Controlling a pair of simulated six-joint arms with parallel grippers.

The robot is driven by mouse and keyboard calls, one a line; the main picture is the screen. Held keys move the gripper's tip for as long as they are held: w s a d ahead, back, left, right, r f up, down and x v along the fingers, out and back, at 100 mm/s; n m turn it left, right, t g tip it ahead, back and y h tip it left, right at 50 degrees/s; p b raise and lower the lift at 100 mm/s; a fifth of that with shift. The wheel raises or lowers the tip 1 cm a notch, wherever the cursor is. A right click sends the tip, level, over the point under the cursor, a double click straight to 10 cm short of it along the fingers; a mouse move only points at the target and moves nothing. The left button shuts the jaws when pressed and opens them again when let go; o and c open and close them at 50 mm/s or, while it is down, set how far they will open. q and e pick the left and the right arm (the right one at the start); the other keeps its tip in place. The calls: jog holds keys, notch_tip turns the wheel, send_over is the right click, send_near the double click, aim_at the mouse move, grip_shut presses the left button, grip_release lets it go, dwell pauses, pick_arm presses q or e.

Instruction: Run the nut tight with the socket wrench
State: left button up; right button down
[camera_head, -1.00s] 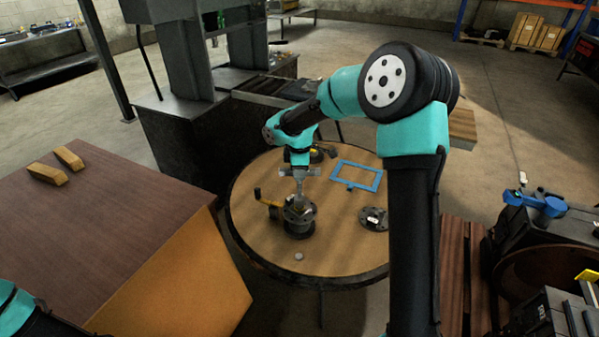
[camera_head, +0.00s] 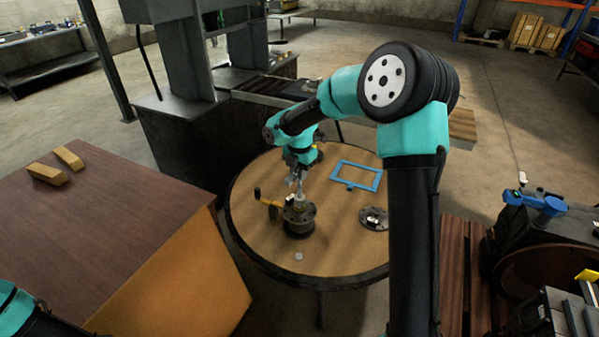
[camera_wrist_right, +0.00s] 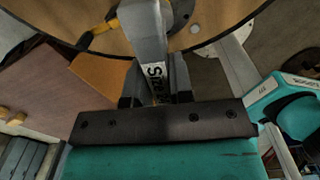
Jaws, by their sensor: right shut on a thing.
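My right gripper (camera_head: 298,178) is above the round table, shut on the grey socket wrench (camera_wrist_right: 146,35). In the right wrist view the wrench's shank, with a printed size label, sits between the jaws (camera_wrist_right: 158,98). In the head view the wrench points down onto the middle of a dark round flanged part (camera_head: 300,226) with a yellow-handled lever at its left. The nut cannot be made out; the wrench end covers that spot. My left gripper is out of view; only a piece of the left arm shows at the lower left.
The round wooden table (camera_head: 335,262) also bears a blue rectangular frame (camera_head: 356,176), a second dark flange (camera_head: 373,218) and a small grey disc (camera_head: 299,256). A brown bench (camera_head: 110,225) with two wooden blocks stands at left. The table's front is mostly clear.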

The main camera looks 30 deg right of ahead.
jog(key=n, duration=0.4)
jog(key=shift+n, duration=0.3)
jog(key=n, duration=0.3)
jog(key=shift+n, duration=0.4)
jog(key=shift+f, duration=0.1)
jog(key=shift+f, duration=0.7)
